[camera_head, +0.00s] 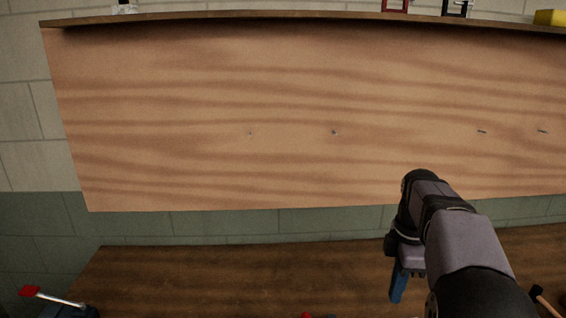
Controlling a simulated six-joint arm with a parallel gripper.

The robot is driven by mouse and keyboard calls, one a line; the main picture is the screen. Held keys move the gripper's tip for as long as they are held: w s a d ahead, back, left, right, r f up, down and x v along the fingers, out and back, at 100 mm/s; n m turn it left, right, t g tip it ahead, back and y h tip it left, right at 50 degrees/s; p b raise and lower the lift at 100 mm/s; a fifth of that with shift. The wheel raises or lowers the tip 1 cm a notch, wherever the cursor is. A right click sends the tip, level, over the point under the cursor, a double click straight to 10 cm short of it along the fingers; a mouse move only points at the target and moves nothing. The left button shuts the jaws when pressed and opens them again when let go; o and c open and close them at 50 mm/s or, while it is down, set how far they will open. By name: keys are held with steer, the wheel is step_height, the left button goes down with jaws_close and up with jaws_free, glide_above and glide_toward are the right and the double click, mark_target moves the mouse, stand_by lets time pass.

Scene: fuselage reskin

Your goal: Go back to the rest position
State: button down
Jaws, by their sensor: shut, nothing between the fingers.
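My arm reaches in from the lower right of the head view. My gripper (398,287) points down at its end, above or in front of the brown workbench (230,275). Its blue fingers show as one narrow shape and appear shut, with nothing visible held. The arm hides part of the bench on the right. I cannot tell the exact height of the fingertips over the bench.
A wooden wall panel (220,95) with several small pegs is behind the bench. Above is a shelf edge (270,14) bearing clamps and a yellow block (550,17). A red-tipped tool (52,298) lies lower left; a wooden-handled tool (545,301) lies lower right. The middle bench is mostly clear.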

steer(key=s+a+f+m+t, duration=0.1)
steer(key=s+f+m, duration=0.2)
steer(key=f+m, duration=1.15)
steer(key=s+a+m, duration=0.1)
steer(key=s+a, duration=1.1)
steer(key=s, duration=0.3)
steer(key=shift+s+f+g, duration=0.25)
steer(key=shift+f+g, duration=0.15)
steer(key=shift+a+f, duration=0.1)
